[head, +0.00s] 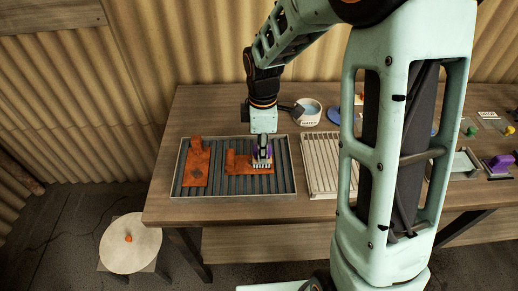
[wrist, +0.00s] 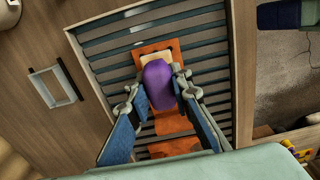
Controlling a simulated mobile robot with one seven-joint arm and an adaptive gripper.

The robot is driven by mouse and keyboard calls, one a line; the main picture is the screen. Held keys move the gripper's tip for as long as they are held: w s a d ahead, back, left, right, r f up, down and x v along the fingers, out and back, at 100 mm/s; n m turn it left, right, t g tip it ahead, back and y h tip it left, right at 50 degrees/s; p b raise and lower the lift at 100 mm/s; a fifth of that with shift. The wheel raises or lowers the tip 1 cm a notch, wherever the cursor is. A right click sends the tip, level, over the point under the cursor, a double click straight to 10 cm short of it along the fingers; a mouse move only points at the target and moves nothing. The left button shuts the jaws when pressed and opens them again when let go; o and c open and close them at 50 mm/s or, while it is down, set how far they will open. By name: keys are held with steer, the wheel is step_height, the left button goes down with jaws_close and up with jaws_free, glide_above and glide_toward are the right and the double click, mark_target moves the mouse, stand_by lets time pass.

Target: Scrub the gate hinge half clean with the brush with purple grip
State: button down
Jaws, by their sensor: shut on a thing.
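My gripper (head: 262,152) is shut on the purple grip of the brush, low over the slatted tray (head: 284,188). The purple grip (wrist: 160,85) shows between my fingers in the wrist view, with the brush's pale block (wrist: 155,58) beyond it. The brush's bristles point down onto or just above a rusty orange metal piece (head: 238,163); I cannot tell if they touch. This piece also shows under the brush in the wrist view (wrist: 172,124), partly hidden. A second rusty orange piece (head: 195,168) lies apart at the tray's left. I cannot tell which piece is the hinge half.
A pale ribbed rack (head: 320,165) lies right of the tray. A bowl of water (head: 308,111) stands behind them. My arm hides part of the table. Further right are a small tray (head: 465,165) and a purple-handled object (head: 498,163). A round stool (head: 130,243) stands front left.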

steer(key=shift+f, duration=0.15)
steer(key=shift+w+a, duration=0.1)
steer(key=shift+a, duration=1.95)
steer(key=shift+d+f, duration=0.1)
steer(key=shift+d, duration=2)
steer(key=shift+s, duration=0.2)
steer(key=shift+d+p, duration=0.25)
steer(key=shift+p, duration=0.1)
